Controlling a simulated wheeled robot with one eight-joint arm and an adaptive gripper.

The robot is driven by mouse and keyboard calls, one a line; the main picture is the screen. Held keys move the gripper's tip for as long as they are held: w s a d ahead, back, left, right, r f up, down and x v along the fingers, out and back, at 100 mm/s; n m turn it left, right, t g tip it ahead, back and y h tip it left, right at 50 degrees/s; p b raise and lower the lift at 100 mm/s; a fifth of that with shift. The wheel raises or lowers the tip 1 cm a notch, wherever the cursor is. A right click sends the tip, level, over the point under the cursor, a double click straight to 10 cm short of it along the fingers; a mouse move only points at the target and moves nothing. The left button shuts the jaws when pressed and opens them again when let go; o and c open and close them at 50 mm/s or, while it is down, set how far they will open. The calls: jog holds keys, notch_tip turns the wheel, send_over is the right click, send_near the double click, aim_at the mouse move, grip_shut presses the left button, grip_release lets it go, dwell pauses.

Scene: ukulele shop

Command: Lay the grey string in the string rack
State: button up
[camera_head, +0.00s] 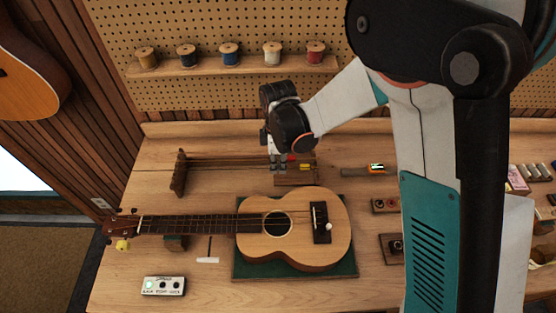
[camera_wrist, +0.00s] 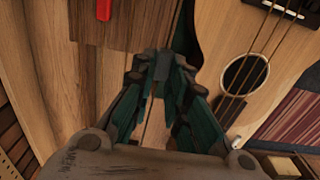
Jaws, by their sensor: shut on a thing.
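My gripper (camera_head: 279,167) hangs over the right part of the string rack, behind the ukulele (camera_head: 268,233). The rack has a dark notched wooden end (camera_head: 180,172) at the left, with thin dark lines running right to a wooden block (camera_head: 296,179) below my gripper. Small red and yellow pieces show on that block. In the wrist view my gripper's fingers (camera_wrist: 163,70) are closed together in the middle. The grey string between them is too thin to make out clearly. The wrist view also shows a brown wooden block (camera_wrist: 128,30) with a red piece (camera_wrist: 103,8).
The ukulele lies on a green mat (camera_head: 295,270) in front of the rack. Thread spools stand on a shelf (camera_head: 200,70) behind. A pedal (camera_head: 164,286) sits front left. Bare bench shows front left.

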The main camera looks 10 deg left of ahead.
aim_at(278, 181)
jog(key=shift+f+b, duration=1.8)
jog(key=shift+f, duration=1.2)
jog(key=o, duration=0.8)
jog(key=shift+o, duration=0.4)
jog(key=shift+o, duration=1.2)
jog(key=shift+r, duration=0.1)
jog(key=shift+r+p, duration=1.4)
jog(key=shift+r, duration=2.1)
